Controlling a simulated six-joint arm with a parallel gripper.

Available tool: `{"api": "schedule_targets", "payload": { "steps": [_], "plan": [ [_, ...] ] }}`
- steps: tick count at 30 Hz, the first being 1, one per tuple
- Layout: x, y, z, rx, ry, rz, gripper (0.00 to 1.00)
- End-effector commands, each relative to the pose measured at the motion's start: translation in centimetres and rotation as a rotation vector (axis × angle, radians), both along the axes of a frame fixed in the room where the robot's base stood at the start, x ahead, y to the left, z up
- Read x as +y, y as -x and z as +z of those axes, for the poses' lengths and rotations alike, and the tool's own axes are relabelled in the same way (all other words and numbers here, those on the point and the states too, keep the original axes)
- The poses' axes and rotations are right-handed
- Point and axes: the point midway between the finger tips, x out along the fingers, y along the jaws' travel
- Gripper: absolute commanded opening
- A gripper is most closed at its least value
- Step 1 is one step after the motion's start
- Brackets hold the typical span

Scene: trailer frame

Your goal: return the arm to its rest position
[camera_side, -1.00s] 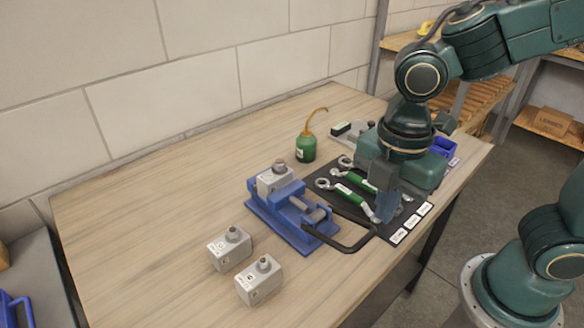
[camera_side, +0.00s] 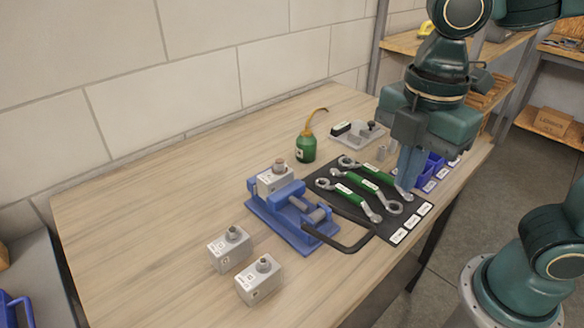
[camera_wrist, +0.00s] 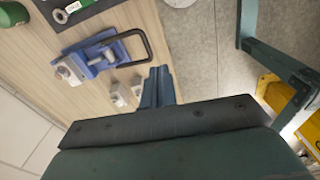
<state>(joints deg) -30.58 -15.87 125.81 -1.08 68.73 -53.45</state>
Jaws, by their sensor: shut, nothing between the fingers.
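My gripper (camera_side: 409,168) is shut and empty. In the side view its blue-grey fingers point down above the right end of the black tool mat (camera_side: 376,225), and they hide part of what lies behind them. In the wrist view my gripper (camera_wrist: 159,82) shows its fingers together, with nothing between them. Several green-handled wrenches (camera_side: 352,195) lie side by side on the mat, apart from the fingers as far as I can see.
A blue vise (camera_side: 297,225) holds a grey block (camera_side: 275,180). Two more grey blocks (camera_side: 230,249) stand in front. A green oil can (camera_side: 306,148), a grey tray (camera_side: 358,136) and blue bins (camera_side: 432,168) stand behind. The table's left half is clear.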

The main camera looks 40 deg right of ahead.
Motion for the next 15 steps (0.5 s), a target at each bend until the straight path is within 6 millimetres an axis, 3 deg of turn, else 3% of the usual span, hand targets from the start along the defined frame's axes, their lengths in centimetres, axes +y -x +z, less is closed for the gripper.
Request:
{"api": "schedule_targets", "payload": {
  "steps": [5,15],
  "plan": [
    [-2.4,-0.1,0.3,-0.064,-0.044,-0.241,0.00],
    [-8.7,1.0,0.6,-0.247,-0.207,-0.958,0.00]
  ]
}}
